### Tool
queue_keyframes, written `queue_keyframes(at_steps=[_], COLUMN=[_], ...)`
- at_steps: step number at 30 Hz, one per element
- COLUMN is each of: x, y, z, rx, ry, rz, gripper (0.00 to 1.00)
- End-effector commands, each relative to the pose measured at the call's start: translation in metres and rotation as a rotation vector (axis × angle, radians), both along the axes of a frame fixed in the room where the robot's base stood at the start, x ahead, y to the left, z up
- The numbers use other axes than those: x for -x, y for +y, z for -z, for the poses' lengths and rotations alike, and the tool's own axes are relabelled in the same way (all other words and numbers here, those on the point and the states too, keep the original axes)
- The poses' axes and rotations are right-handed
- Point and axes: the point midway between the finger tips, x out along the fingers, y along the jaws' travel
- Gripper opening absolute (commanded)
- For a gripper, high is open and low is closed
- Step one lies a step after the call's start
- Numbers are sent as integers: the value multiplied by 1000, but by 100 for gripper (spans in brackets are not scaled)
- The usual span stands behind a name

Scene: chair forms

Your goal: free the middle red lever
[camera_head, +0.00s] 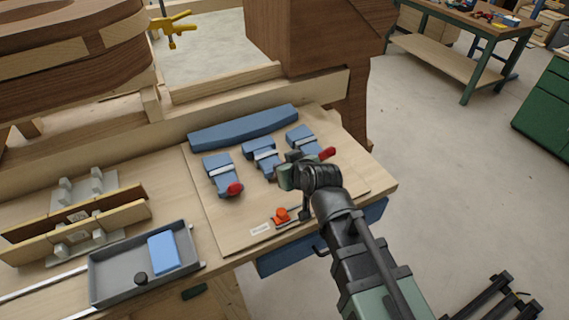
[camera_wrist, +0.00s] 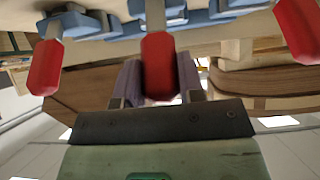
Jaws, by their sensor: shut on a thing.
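Three blue clamps stand in a row on the wooden board: the left clamp (camera_head: 218,172), the middle clamp (camera_head: 262,154) and the right clamp (camera_head: 301,138). Red levers show at the left clamp (camera_head: 235,189) and the right clamp (camera_head: 327,153). The middle red lever (camera_wrist: 158,60) is hidden behind my gripper (camera_head: 286,176) in the head view. In the wrist view it lies between the two fingers of my gripper (camera_wrist: 159,78), which is shut on it. The other two red levers (camera_wrist: 45,67) (camera_wrist: 299,30) stand apart on either side there.
A long blue curved bar (camera_head: 243,127) lies behind the clamps. An orange-red part (camera_head: 282,214) sits near the board's front edge, beside my arm. A grey tray (camera_head: 191,235) with a blue block (camera_head: 163,253) stands at left. Large wooden forms (camera_head: 310,38) rise behind.

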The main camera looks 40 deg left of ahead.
Motion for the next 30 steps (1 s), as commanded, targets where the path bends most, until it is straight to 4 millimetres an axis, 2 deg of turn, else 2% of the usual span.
queue_keyframes(at_steps=[15,16,20,30], x=[2,2,2,3], y=[-3,-3,-3,-6], z=[2,2,2,-3], rx=[3,3,3,1], ry=[2,2,1,0], rz=[-1,-1,0,0], gripper=[0,41,61,62])
